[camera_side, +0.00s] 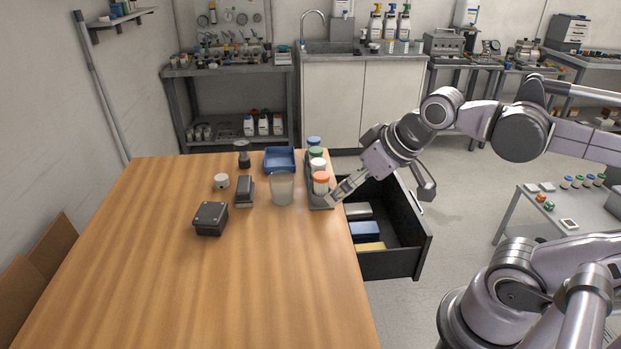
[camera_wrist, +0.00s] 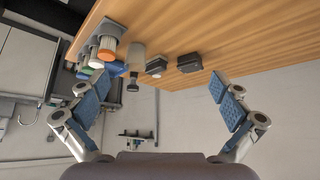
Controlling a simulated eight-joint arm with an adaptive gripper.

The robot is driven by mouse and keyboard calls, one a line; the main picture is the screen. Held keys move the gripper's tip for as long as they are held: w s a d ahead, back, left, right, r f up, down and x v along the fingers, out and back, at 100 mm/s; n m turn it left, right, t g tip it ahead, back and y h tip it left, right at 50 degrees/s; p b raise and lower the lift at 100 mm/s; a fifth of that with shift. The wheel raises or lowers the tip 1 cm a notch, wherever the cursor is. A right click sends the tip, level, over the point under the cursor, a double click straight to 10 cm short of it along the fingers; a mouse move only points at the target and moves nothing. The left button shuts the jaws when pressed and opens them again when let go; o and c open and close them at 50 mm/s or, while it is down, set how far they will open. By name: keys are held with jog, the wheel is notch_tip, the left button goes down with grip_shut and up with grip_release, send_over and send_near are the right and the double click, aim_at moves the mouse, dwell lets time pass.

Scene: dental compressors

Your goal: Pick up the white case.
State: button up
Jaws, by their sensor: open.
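An open black drawer (camera_side: 402,262) at the right edge of the table holds a pale grey-white flat case (camera_side: 357,210), a blue case (camera_side: 366,231) and a yellow case (camera_side: 370,247). The pale case lies farthest back of these and is partly hidden; I cannot tell its exact colour. A small white round piece (camera_side: 221,181) stands on the table. My gripper (camera_side: 380,198) is open and empty above the drawer's far part, one finger close to the table edge. In the wrist view my gripper (camera_wrist: 160,88) has its blue-padded fingers wide apart, and no drawer case shows there.
A rack with capped jars (camera_side: 320,184) stands at the table's right edge, close to one finger. A frosted cup (camera_side: 282,188), blue tray (camera_side: 279,160), dark box (camera_side: 210,218) and dark device (camera_side: 245,191) stand nearby. The table's front is clear.

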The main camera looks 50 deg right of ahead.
jog(key=w+d+r+m+g+h, duration=0.1)
jog(key=w+d+r+m, duration=0.25)
jog(key=w+d, duration=0.4)
jog(key=m+g+h, duration=0.2)
jog(key=m+g, duration=0.1)
jog(key=m, duration=0.2)
send_over(358, 208)
jog(key=s+a, duration=0.3)
notch_tip(358, 208, down, 33)
jog(key=shift+x, duration=5.25)
jog(key=shift+a, duration=0.1)
jog(key=c, duration=0.8)
